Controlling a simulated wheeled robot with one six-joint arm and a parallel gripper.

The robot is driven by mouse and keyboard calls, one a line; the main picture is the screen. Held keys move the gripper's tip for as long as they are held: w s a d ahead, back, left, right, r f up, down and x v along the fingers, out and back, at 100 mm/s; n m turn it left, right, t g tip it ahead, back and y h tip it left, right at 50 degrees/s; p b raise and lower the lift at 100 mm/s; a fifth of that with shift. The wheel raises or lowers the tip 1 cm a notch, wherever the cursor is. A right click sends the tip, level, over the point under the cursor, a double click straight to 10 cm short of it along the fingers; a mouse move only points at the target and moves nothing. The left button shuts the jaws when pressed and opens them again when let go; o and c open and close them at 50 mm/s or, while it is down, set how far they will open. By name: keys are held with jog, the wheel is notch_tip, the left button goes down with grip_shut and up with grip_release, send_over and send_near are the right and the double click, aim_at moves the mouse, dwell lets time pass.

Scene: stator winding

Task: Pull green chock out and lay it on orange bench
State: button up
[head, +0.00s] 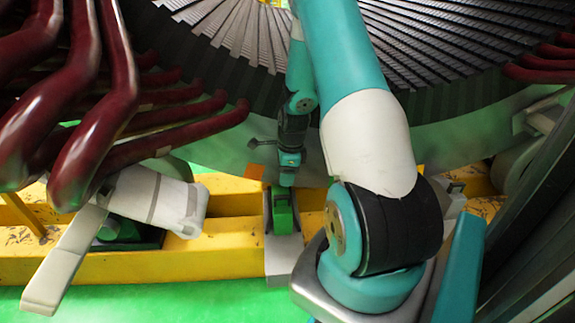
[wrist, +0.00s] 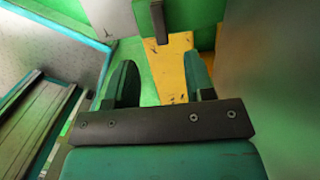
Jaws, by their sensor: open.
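The green chock (head: 283,214) sits upright in a grey bracket on the yellow beam in the head view. My gripper (head: 288,181) is just above it, pointing down; I cannot tell whether they touch. In the wrist view my gripper (wrist: 161,84) is open, its two dark green fingers apart with a yellow surface (wrist: 170,68) behind the gap. Nothing is clearly held between them. A small orange patch (head: 254,171) shows left of my gripper in the head view; I cannot tell whether it is part of the orange bench.
The yellow beam (head: 150,268) runs across the front. A white padded block (head: 150,200) lies at the left, under dark red pipes (head: 95,100). The large slotted stator ring (head: 445,40) rises behind my arm. Dark panels (head: 530,225) close off the right. Green floor (head: 180,301) is clear in front.

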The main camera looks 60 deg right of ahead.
aim_at(282, 196)
jog(key=f+b, duration=0.1)
jog(key=f, duration=0.2)
jog(key=f+b, duration=0.1)
jog(key=f, duration=0.2)
jog(key=w+f+b, duration=0.1)
jog(key=f, duration=0.2)
jog(key=shift+a+f+b, duration=0.3)
jog(key=shift+a+f, duration=0.05)
jog(key=shift+a, duration=0.05)
grip_shut()
